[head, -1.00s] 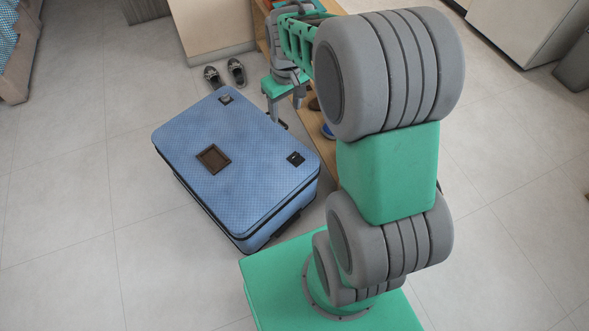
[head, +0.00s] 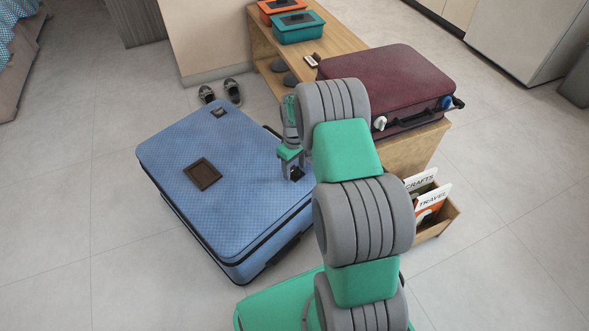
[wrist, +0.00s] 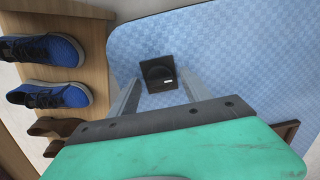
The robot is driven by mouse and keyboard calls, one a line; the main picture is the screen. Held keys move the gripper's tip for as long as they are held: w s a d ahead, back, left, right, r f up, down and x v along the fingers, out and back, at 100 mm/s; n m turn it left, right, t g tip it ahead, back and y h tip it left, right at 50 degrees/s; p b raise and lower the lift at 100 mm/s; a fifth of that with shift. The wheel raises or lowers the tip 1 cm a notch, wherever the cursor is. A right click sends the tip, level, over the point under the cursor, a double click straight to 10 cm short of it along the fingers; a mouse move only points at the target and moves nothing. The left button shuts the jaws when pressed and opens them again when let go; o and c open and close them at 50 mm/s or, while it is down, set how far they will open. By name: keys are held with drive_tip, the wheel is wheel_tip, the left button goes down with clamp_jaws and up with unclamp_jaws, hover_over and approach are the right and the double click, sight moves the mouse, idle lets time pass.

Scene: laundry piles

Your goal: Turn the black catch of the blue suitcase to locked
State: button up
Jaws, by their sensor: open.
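The blue suitcase (head: 225,185) lies flat on the floor, left of my arm in the head view. In the wrist view that catch (wrist: 158,74) is a dark square with a round knob and a small pale mark. My gripper (wrist: 156,92) is open, its two fingers spread to either side of the catch. Contact cannot be told.
A brown square patch (head: 202,174) is on the suitcase lid. A maroon suitcase (head: 385,85) stands on a wooden bench (head: 345,38) with two lidded boxes. Blue shoes (wrist: 50,95) sit on a shelf beside the suitcase. Grey floor is free to the left.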

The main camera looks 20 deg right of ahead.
drive_tip(key=shift+c, duration=0.2)
clamp_jaws()
idle(0.4)
